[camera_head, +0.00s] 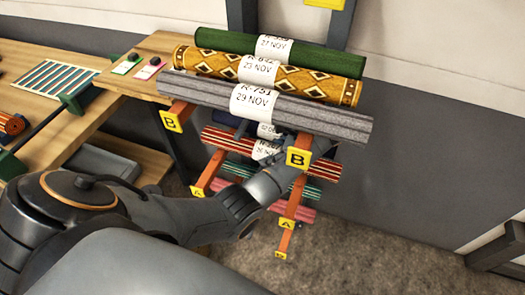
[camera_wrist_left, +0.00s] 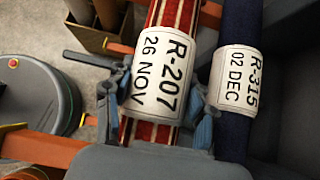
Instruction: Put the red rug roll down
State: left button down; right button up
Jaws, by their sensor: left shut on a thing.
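The red rug roll, with pale stripes, shows in the head view (camera_head: 219,138) on the rack's level below the B arms. It also shows in the left wrist view (camera_wrist_left: 172,16), with a white label reading R-207, 26 NOV. My left gripper (camera_wrist_left: 157,108) is shut around this roll at its label, a finger on each side. In the head view, my left arm reaches in under the upper rolls, and the gripper is mostly hidden there. I cannot tell whether the roll rests on the rack arms. My right gripper is in neither view.
A navy roll (camera_wrist_left: 238,25) labelled R-315 lies close beside the red one. Grey (camera_head: 200,88), yellow patterned (camera_head: 215,65) and green (camera_head: 215,40) rolls lie above on the B arms (camera_head: 299,158). Striped and pink rolls lie lower. A wooden table (camera_head: 150,50) stands left.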

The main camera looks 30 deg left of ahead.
aim_at(262, 153)
pick_arm(q)
jog(key=a, duration=0.3)
jog(key=shift+s+r+p, duration=0.1)
jog(key=shift+s+p, duration=0.2)
jog(key=shift+s, duration=0.05)
jog(key=shift+d+f, duration=0.1)
jog(key=shift+f, duration=0.7)
jog(key=shift+w+d, duration=0.1)
jog(key=shift+c, duration=2.3)
grip_release()
